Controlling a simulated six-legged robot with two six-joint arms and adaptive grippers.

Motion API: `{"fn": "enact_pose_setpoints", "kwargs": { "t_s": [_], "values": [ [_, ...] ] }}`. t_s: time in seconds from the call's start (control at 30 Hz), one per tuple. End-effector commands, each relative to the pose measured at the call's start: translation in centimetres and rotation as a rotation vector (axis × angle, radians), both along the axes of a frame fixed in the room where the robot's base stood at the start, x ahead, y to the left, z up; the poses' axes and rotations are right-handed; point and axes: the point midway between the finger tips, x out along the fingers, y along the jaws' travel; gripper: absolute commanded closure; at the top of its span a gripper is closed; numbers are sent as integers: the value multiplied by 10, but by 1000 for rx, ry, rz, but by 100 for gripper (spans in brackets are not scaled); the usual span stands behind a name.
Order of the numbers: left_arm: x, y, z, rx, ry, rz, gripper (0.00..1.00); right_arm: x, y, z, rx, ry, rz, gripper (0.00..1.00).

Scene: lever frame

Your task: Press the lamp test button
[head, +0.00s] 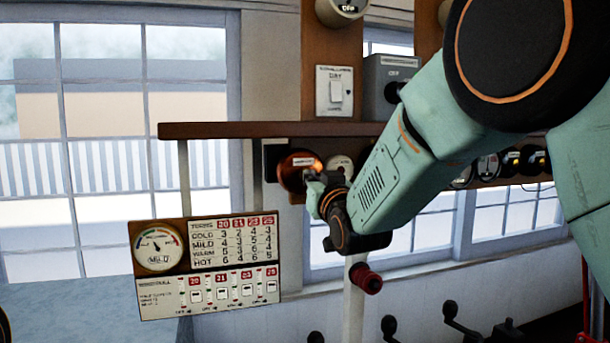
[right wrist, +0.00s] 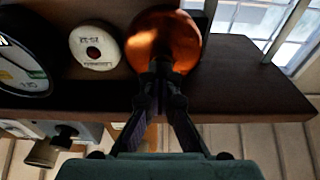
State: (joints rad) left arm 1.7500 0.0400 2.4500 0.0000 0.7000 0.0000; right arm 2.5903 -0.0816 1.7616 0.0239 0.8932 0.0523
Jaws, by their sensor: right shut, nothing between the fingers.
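A round orange piece, glowing like a lit lamp or large button (head: 294,168), sits on the dark wooden shelf front, with a small pale label too small to read. It also shows in the right wrist view (right wrist: 178,38). My right gripper (head: 315,183) is shut and empty, its fingertips right in front of this orange piece. In the right wrist view the closed fingertips (right wrist: 161,68) overlap its lower part; I cannot tell whether they touch. No legible sign says lamp test. My left gripper is not seen.
A white round dial or button (right wrist: 95,46) sits beside the orange piece. A wooden shelf (head: 230,130) runs above. A board with a gauge and table (head: 235,245) hangs at lower left. A red knob (head: 368,281) and dark levers (head: 389,326) are below. A white switch (head: 336,90) is above.

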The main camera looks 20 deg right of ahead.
Motion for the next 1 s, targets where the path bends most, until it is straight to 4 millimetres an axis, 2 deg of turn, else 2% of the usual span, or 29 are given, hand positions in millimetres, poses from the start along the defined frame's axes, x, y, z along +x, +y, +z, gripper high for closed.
{"fn": "enact_pose_setpoints", "kwargs": {
  "t_s": [0.37,0.8,1.0],
  "values": [
    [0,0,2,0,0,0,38,13,0,0,1,1,-1,100],
    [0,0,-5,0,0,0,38,-3,0,0,0,-1,-1,100],
    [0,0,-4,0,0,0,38,-4,0,0,0,0,0,100]
  ]
}}
